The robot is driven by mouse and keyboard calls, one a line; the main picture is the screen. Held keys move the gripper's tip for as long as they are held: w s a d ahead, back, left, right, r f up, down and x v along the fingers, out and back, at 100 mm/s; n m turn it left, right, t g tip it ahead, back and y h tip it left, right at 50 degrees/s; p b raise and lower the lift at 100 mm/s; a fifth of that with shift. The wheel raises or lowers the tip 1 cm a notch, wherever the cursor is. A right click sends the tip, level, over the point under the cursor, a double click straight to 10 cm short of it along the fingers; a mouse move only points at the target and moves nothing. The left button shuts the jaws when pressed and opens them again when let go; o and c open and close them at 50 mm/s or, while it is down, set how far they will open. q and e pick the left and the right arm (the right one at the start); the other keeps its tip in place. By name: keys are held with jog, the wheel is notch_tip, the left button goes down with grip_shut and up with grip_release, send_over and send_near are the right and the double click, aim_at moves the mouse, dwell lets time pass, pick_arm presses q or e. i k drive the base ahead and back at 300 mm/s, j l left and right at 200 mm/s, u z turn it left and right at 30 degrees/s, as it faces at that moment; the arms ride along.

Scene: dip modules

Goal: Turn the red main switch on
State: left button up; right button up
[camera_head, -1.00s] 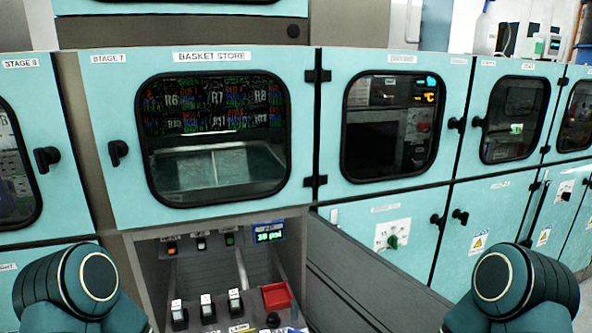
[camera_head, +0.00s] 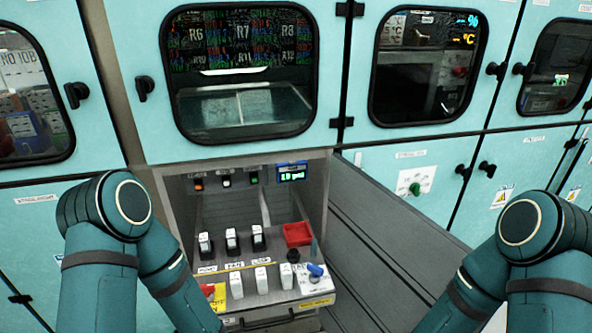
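A red and yellow part (camera_head: 214,294) shows at the front left of the control console (camera_head: 318,285), beside my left forearm. It looks like a red switch on a yellow plate, but my arm may cover some of it, and its position is too small to read. My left arm reaches down past the console's left side and leaves the bottom edge. My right arm leaves the bottom edge at the right. Neither gripper is in view.
The console carries several white-topped switches (camera_head: 232,240), a blue knob (camera_head: 315,270), a red tray (camera_head: 298,234) and a lit display (camera_head: 292,173). An open grey panel (camera_head: 385,245) stands at its right. Teal cabinets with dark windows (camera_head: 240,75) rise behind.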

aim_at(206, 289)
jog(key=u, duration=0.95)
